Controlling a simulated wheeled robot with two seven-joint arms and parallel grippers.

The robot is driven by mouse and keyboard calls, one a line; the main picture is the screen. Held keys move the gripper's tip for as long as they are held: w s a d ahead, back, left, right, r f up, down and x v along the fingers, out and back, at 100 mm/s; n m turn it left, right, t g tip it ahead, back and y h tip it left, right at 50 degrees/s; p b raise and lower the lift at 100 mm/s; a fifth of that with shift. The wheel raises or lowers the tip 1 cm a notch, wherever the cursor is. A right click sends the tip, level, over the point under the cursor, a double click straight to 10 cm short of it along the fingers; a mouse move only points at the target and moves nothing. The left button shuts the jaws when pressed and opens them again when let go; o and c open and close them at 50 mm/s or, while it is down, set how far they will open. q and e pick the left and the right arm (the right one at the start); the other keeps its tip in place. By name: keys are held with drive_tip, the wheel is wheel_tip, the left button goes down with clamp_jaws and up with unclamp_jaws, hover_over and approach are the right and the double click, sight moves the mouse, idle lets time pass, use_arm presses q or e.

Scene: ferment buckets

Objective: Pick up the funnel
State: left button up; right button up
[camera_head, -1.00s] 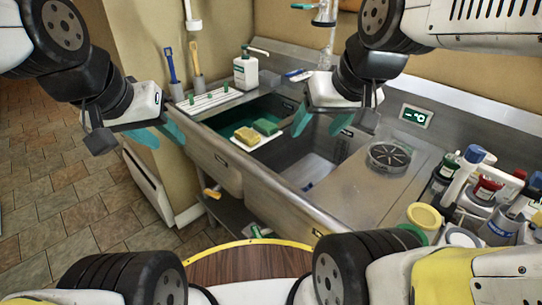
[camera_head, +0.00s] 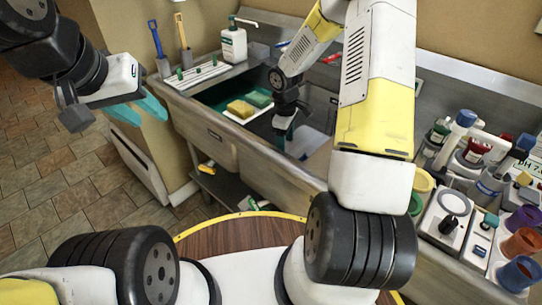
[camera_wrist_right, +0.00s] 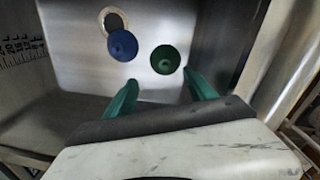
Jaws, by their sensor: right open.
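In the right wrist view, two round, funnel-like pieces lie in a steel sink basin. One is blue (camera_wrist_right: 122,45), beside a round drain hole; the other is green (camera_wrist_right: 165,60), to its right. I cannot tell which one the task means. My right gripper (camera_wrist_right: 161,82) is open, its teal fingers apart and empty, with the green piece showing just beyond and between the tips. In the head view, the right gripper (camera_head: 283,128) points down into the sink, and the funnels are hidden. My left gripper (camera_head: 138,110) is open and empty left of the sink.
A soap bottle (camera_head: 233,44) and brushes stand behind. Bottles and cups crowd the right counter.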

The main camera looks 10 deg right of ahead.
drive_tip(key=shift+n+y, duration=0.3)
drive_tip(key=shift+n, duration=0.1)
drive_tip(key=f, duration=0.1)
drive_tip(key=a+f, duration=0.1)
drive_tip(key=f, duration=0.1)
drive_tip(key=shift+w+a+f, duration=0.1)
drive_tip(key=shift+a+f, duration=0.25)
wheel_tip(320, 180, down, 5)
drive_tip(key=shift+f, duration=0.15)
drive_tip(key=shift+w+d+f, duration=0.1)
drive_tip(key=shift+w+f, duration=0.05)
drive_tip(key=shift+f, duration=1.35)
drive_tip(key=shift+w+d+f, duration=0.1)
drive_tip(key=shift+f, duration=1.4)
drive_tip(key=shift+c, duration=0.4)
drive_tip(key=c, duration=1)
